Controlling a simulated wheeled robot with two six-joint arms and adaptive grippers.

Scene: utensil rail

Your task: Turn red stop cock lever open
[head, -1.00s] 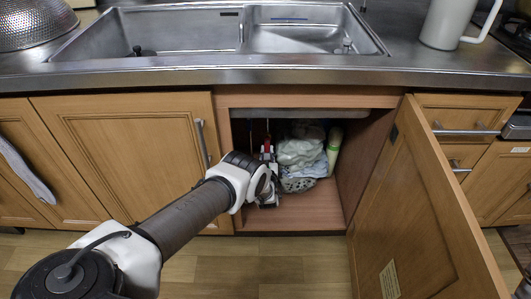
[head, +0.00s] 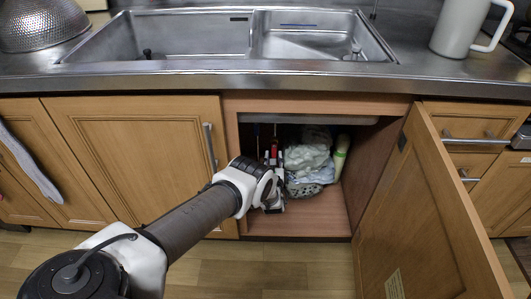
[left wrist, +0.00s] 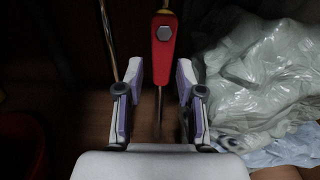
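The red stop cock lever (left wrist: 164,42) is upright in the left wrist view, with a grey bolt near its top, on a thin pipe with brass fittings. It shows small and partly hidden in the head view (head: 274,148), inside the open cabinet under the sink. My left gripper (left wrist: 158,70) is open, its two fingers on either side of the lever's lower end in the picture. I cannot tell whether the fingers touch it or how far off it is in depth. In the head view the left gripper (head: 274,180) is inside the cabinet opening. My right gripper is not in view.
Plastic bags (left wrist: 255,75) lie right of the gripper, in a basket (head: 303,189). A second metal pipe (left wrist: 108,42) stands left of the lever. The open cabinet door (head: 430,215) is at right. A red object (left wrist: 20,140) sits at lower left in the dark.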

